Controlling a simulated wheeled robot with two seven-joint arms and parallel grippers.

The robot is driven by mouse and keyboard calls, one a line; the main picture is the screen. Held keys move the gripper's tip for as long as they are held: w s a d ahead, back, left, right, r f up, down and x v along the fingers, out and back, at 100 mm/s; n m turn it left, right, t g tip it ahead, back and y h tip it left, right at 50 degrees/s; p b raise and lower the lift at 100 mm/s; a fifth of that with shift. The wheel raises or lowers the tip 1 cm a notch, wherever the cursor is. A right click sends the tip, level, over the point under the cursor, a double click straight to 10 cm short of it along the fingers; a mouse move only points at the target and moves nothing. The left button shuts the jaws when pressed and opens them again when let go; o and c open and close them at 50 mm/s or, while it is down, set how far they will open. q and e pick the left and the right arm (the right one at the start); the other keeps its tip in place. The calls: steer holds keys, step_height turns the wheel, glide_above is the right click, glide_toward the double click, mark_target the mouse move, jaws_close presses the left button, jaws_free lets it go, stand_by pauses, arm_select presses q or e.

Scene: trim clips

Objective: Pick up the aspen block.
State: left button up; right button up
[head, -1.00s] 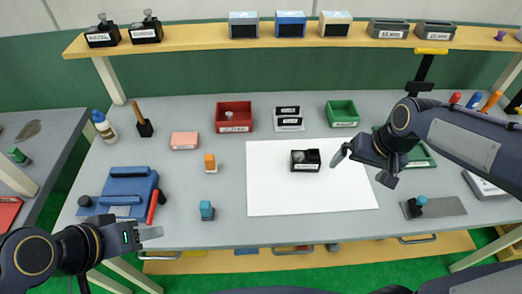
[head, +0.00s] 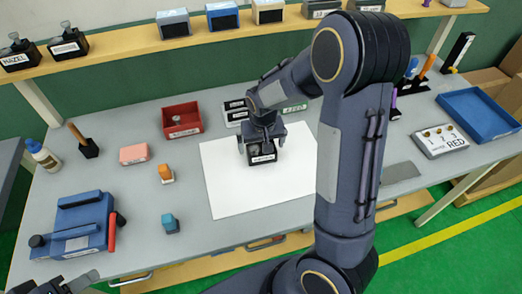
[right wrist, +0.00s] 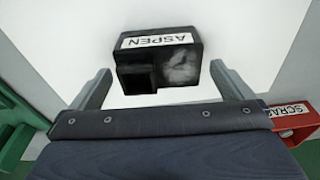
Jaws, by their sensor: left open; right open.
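The aspen block (right wrist: 158,60) is a black block with a white label reading ASPEN, lying on the white sheet. In the head view the block (head: 262,158) is partly hidden by my right gripper. My right gripper (head: 260,150) is over the block with a finger on either side. In the right wrist view my right gripper (right wrist: 158,78) is open, its fingertips near the block's two ends with small gaps, not closed on it. My left gripper (head: 85,282) is open and empty at the lower left, away from the block.
The white sheet (head: 225,185) is otherwise bare. A red box (head: 181,119), a pink block (head: 134,153), an orange-topped piece (head: 165,173) and a teal piece (head: 170,223) stand left of it. A blue fixture (head: 82,228) is at the left. A shelf (head: 120,42) runs along the back.

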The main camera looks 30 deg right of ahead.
steer(key=shift+f, duration=0.35)
steer(key=c, duration=1)
steer(key=shift+r, duration=0.1)
